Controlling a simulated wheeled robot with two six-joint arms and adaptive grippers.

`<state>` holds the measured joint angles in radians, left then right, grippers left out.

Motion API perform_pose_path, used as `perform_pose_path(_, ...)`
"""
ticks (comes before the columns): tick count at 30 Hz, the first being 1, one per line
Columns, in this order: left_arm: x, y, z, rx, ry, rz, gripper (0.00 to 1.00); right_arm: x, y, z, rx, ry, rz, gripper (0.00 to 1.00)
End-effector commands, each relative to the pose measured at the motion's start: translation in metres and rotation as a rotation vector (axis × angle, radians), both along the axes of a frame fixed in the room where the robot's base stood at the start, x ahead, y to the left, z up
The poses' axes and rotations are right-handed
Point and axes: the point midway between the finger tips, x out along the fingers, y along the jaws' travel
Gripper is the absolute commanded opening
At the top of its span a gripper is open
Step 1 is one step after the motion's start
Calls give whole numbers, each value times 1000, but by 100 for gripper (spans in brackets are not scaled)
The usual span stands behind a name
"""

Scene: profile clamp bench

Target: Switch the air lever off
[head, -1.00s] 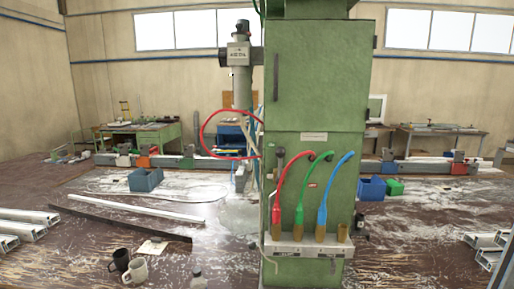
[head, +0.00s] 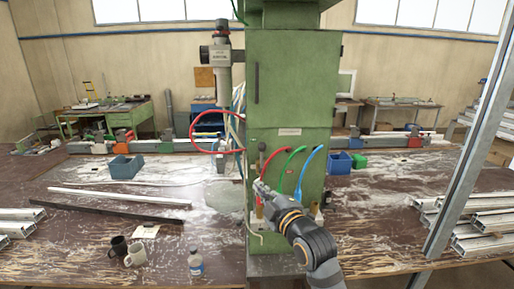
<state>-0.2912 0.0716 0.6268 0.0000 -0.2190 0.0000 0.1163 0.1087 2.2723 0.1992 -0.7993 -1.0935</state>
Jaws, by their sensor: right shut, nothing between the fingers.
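The green cabinet (head: 291,90) stands at the middle of the bench. A small upright lever-like part with a dark reddish tip (head: 262,147) shows on its front, left of the hose tops. It may be the air lever, but it is too small to tell its setting. My right gripper (head: 260,187) is shut and empty, in front of the cabinet's lower left, below that part. It appears apart from it, though depth is hard to judge. My right gripper and arm hide part of the hose nozzles and their holder. My left gripper is not in view.
Red (head: 275,160), green (head: 284,174) and blue (head: 304,172) hoses hang on the cabinet front, close to my gripper. Two mugs (head: 135,255) and a bottle (head: 196,262) stand at the front left. Metal profiles (head: 483,225) lie at right beside a slanted grey post (head: 470,165).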

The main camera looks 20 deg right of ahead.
Motion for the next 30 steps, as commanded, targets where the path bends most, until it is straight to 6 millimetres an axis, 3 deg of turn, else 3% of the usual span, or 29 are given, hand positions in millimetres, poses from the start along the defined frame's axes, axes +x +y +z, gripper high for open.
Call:
perform_pose_path(1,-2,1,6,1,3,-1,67,-8,3,32,-30,-54,8,0)
perform_pose_path(3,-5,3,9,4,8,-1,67,-19,6,60,-70,-112,15,0)
perform_pose_path(7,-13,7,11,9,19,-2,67,-32,10,89,-114,-174,20,0)
perform_pose_path(20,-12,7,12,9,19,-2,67,-32,11,95,-123,-187,21,0)
perform_pose_path(23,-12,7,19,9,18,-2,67,-22,12,100,-120,-188,20,0)
perform_pose_path(30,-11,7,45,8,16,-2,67,25,21,111,-120,-185,22,0)
